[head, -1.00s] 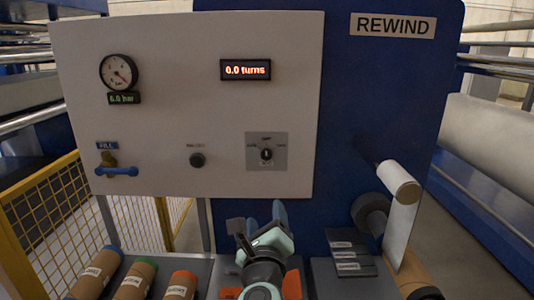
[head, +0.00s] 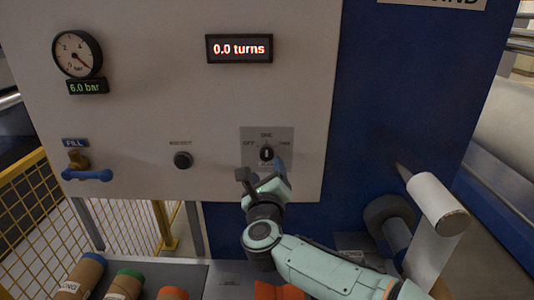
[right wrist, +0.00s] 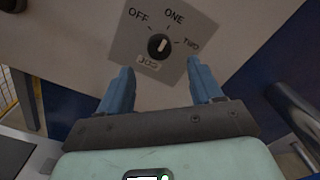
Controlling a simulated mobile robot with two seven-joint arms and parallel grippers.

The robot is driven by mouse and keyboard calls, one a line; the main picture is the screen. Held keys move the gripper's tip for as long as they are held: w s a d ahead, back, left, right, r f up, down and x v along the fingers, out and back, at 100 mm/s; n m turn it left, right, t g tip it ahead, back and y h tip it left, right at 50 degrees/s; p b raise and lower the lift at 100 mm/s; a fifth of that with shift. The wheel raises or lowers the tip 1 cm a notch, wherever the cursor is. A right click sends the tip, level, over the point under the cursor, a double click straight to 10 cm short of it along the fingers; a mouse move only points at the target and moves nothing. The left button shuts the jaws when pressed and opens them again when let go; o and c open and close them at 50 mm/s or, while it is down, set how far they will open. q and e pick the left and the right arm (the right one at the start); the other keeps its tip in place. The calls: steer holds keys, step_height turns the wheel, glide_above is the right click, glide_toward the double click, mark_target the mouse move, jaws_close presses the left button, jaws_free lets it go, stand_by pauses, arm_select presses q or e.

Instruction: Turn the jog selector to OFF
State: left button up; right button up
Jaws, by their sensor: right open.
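The jog selector (head: 267,154) is a round black knob with a white mark, on a grey square plate low on the white panel. Its plate reads OFF at the left, ONE at the top and TWO at the right. In the right wrist view the knob (right wrist: 159,46) has its white mark pointing up toward ONE. My right gripper (head: 267,174) is just below and in front of the plate. In the right wrist view its blue fingers (right wrist: 160,76) are spread and empty, with the knob beyond and between them. My left gripper is not in view.
A pressure gauge (head: 77,54), a turns display (head: 239,49), a small black button (head: 182,160) and a blue-handled FILL valve (head: 87,174) share the panel. A white roller (head: 437,203) juts out at the right. Cardboard rolls (head: 124,284) lie below.

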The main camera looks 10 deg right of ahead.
mark_target(267, 157)
steer(key=p+x, duration=0.2)
steer(key=x, duration=0.5)
steer(key=shift+w, duration=0.2)
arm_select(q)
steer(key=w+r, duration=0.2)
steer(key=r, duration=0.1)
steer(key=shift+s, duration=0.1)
arm_select(e)
steer(key=c, duration=1.1)
